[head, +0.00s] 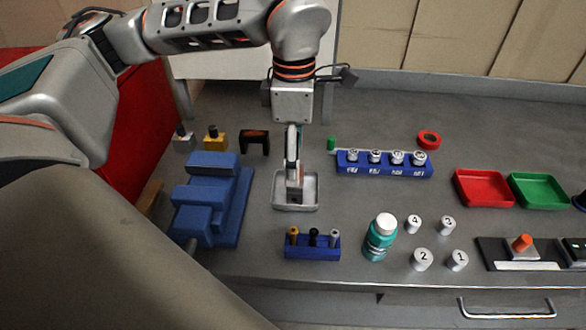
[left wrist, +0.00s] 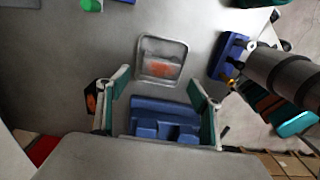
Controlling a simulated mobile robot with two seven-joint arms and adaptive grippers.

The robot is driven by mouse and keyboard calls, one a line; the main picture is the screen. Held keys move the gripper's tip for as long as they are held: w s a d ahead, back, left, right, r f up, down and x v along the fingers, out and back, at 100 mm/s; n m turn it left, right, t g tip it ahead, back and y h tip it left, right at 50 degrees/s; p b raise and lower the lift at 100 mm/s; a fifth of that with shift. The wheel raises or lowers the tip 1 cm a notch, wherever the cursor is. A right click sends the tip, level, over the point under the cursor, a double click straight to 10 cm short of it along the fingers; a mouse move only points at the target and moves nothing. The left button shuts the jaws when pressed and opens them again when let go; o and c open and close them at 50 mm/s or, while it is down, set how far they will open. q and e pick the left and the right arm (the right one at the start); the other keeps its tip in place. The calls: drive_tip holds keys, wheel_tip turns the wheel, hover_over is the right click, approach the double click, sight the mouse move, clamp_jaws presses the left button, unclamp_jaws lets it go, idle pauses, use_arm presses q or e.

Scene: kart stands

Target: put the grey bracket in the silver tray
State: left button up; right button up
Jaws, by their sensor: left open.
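The silver tray (head: 281,203) lies on the grey table, partly hidden behind my left gripper (head: 294,186). It also shows in the left wrist view (left wrist: 182,48), with a blurred reddish patch on its floor and no distinct part in it. My left gripper stands over the tray in the head view, pointing down. In the left wrist view its fingers (left wrist: 160,82) are spread with nothing held between them. A small grey piece with a dark top (head: 183,143) stands at the back left; I cannot tell for sure whether it is the grey bracket. My right gripper is out of view.
A blue stepped block (head: 212,200) lies left of the tray, a blue holder (head: 312,252) in front. A yellow piece (head: 215,141) and a black bracket-shaped piece (head: 254,137) stand behind. Right are a teal bottle (head: 380,236), numbered cylinders, a red tray (head: 484,202) and a green tray (head: 540,203).

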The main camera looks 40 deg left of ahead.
use_arm(q)
wheel_tip(320, 180, up, 6)
drive_tip(key=shift+p, duration=0.3)
drive_tip(key=shift+r, duration=0.1)
idle(0.4)
